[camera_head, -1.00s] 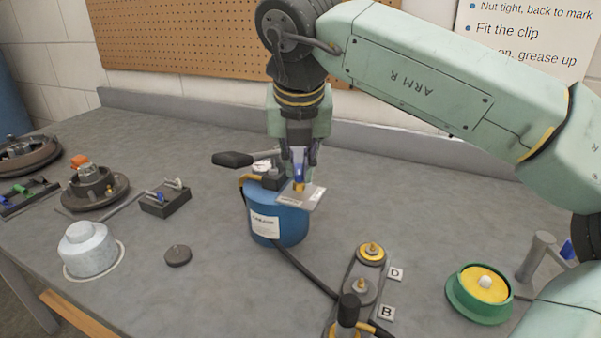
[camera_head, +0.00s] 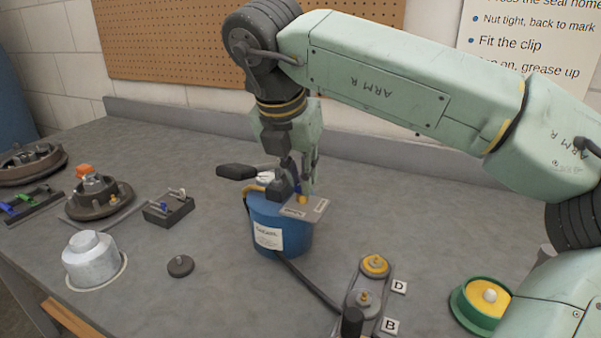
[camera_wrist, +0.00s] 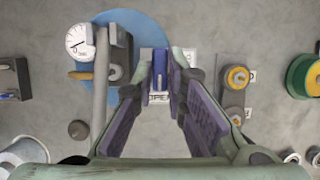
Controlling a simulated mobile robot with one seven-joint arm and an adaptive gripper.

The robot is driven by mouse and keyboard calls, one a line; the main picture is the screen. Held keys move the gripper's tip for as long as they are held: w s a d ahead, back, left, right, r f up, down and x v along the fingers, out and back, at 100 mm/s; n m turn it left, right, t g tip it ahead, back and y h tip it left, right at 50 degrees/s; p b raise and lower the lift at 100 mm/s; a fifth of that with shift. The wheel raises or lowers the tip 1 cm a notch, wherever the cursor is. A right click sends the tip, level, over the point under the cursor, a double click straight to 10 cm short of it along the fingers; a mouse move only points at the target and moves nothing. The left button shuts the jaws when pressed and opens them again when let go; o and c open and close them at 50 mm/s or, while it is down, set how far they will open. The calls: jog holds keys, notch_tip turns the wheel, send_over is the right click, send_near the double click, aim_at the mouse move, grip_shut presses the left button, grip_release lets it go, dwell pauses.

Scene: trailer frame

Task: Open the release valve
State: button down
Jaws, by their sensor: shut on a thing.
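The blue tank (camera_head: 268,238) stands on the bench with a hose at its base. A grey label plate (camera_head: 318,207) and a small brass fitting (camera_head: 303,199) sit on its top at the right. My gripper (camera_head: 300,184) is above this plate, pointing down. In the wrist view, my gripper (camera_wrist: 161,80) is shut on a blue lever (camera_wrist: 160,62), taken as the release valve's handle. A plate label partly reading "OPE" (camera_wrist: 157,99) shows below the lever. The fingers hide much of the lever in the head view.
A black-handled pump lever (camera_head: 237,171) juts left from the tank top, beside a round gauge (camera_wrist: 78,38). A belt unit (camera_head: 374,266) with D and B tags is at front right, near a green and yellow wheel (camera_head: 487,300). A silver canister (camera_head: 90,262) stands left.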

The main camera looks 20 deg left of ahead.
jog(key=c, duration=1.6)
grip_release()
jog(key=shift+r, duration=0.1)
jog(key=v, duration=0.7)
jog(key=shift+r, duration=0.15)
jog(key=shift+s, duration=0.15)
